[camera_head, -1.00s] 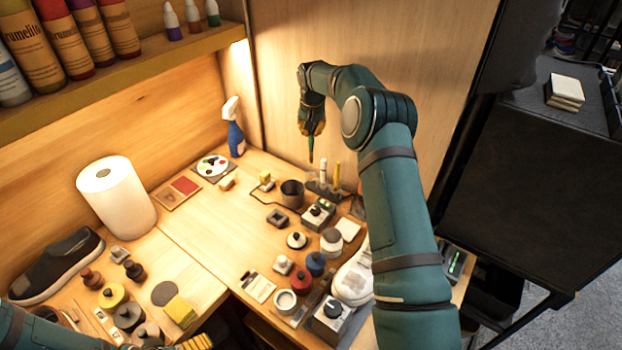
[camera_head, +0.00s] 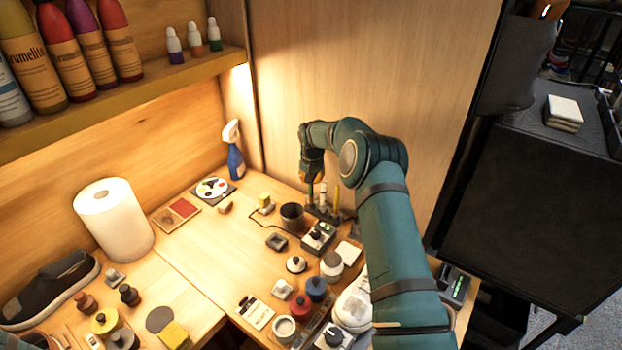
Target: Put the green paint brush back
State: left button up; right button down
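My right gripper (camera_head: 312,176) is at the back of the table, pointing down over a dark brush holder (camera_head: 326,214). The green paint brush (camera_head: 311,192) hangs upright below its fingers, at the holder's left end. The fingers look closed around the brush top, though they are small and partly hidden by my wrist. I cannot tell whether the brush's lower end is seated in the holder. A white brush (camera_head: 323,193) and a yellow brush (camera_head: 336,198) stand in the holder just to the right. My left gripper is out of view.
A dark cup (camera_head: 292,217) stands close left of the holder. A control box (camera_head: 318,238) is in front of it. Jars, a white sneaker (camera_head: 353,304) and small tools crowd the front right. The table's middle (camera_head: 215,250) is fairly clear.

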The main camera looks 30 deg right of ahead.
jog(key=shift+f, duration=0.1)
jog(key=c, duration=1.1)
grip_release()
jog(key=shift+c, duration=0.2)
jog(key=shift+r, duration=0.4)
jog(key=v, duration=1.1)
jog(key=shift+s+r+p, duration=0.15)
jog(key=shift+r+p, duration=0.1)
jog(key=shift+p, duration=0.1)
